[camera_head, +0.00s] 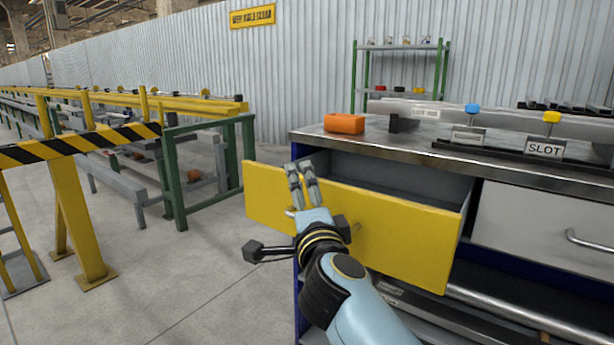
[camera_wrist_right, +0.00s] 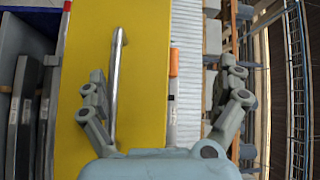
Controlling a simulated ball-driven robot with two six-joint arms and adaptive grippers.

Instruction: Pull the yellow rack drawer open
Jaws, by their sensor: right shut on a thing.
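The yellow drawer (camera_head: 405,240) stands part-way out of the workbench, with its grey inside showing behind the front. Its metal bar handle (camera_wrist_right: 116,85) runs along the yellow front in the right wrist view; in the head view it is mostly hidden by my gripper. My left gripper is not in view.
A grey closed drawer (camera_head: 540,220) is to the right. A striped barrier (camera_head: 90,140) and green frame stand left; the floor between is clear.

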